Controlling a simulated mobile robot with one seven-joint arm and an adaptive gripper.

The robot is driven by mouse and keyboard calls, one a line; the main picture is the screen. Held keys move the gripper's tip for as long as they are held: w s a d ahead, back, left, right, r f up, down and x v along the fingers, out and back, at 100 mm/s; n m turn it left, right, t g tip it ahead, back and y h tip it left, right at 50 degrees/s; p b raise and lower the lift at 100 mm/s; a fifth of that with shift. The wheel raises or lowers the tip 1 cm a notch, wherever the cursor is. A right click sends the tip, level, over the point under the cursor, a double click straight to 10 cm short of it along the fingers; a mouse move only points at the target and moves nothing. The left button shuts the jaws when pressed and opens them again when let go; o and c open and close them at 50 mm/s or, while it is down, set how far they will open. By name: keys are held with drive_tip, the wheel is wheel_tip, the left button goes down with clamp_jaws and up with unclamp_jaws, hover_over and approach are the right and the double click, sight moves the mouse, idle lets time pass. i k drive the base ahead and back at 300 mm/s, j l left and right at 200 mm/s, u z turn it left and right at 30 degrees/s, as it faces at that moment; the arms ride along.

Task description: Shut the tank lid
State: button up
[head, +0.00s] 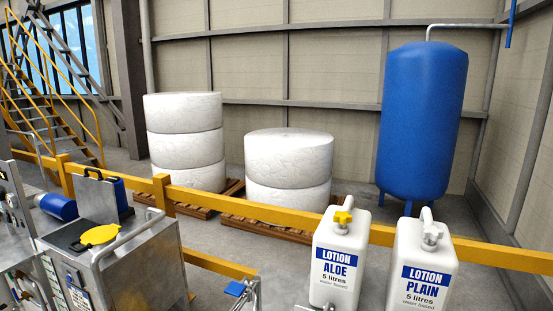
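A steel tank (133,269) stands at the lower left, with a bent tubular rail (119,243) along its top edge. A grey panel with a small dark handle on its upper edge stands upright at the back of the tank top; it looks like the tank lid (97,202), standing open. A flat yellow piece (100,236) lies on the tank top beside a dark patch (66,238); I cannot tell whether that patch is an opening. My gripper is not in view.
White jugs labelled Lotion Aloe (340,255) and Lotion Plain (421,262) stand at the front right. A yellow barrier rail (225,198) runs behind the tank and jugs. A blue motor-like cylinder (58,207) sits left of the lid. Wrapped rolls and a blue vessel (421,120) stand farther back.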

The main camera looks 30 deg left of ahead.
sight(96, 198)
drive_tip(key=u, duration=2.65)
drive_tip(key=i+j+u, duration=0.2)
drive_tip(key=j, duration=0.2)
drive_tip(key=i+j, duration=0.15)
drive_tip(key=j, duration=0.25)
drive_tip(key=i+j+u, duration=0.1)
drive_tip(key=j, duration=0.25)
drive_tip(key=i+j+u, duration=0.2)
drive_tip(key=i, duration=0.3)
drive_tip(key=i+j+u, duration=0.2)
drive_tip(key=i, duration=0.35)
drive_tip(key=i+z, duration=0.2)
drive_tip(key=i, duration=0.35)
drive_tip(key=i+j+z, duration=0.15)
drive_tip(key=i, duration=0.4)
drive_tip(key=i+l+z, duration=0.1)
drive_tip(key=i+z, duration=0.35)
drive_tip(key=z, duration=0.25)
drive_tip(key=i+z, duration=0.25)
drive_tip(key=z, duration=0.15)
